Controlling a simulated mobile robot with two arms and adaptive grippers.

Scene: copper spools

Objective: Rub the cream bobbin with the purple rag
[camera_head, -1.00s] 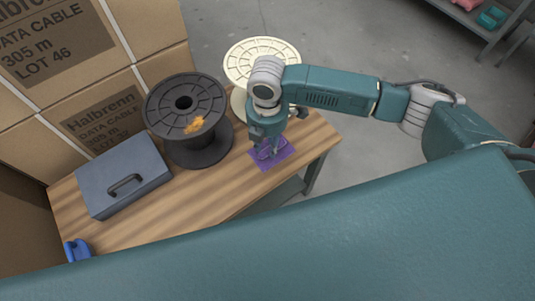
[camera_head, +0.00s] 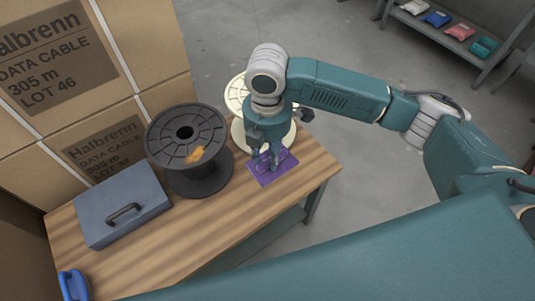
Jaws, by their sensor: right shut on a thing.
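The purple rag (camera_head: 285,171) lies flat on the wooden table, near its right end. My right gripper (camera_head: 271,165) points down onto the rag and is shut on part of it. The cream bobbin (camera_head: 237,92) stands upright on the table just behind my right gripper. My arm hides much of the bobbin's top and side. My left gripper is not in view.
A black spool (camera_head: 188,135) with an orange patch on its top stands left of the cream bobbin. A grey metal box (camera_head: 121,197) and a blue object (camera_head: 74,284) are further left. Cardboard boxes (camera_head: 100,130) stack behind. A shelf (camera_head: 440,38) with folded cloths is far right.

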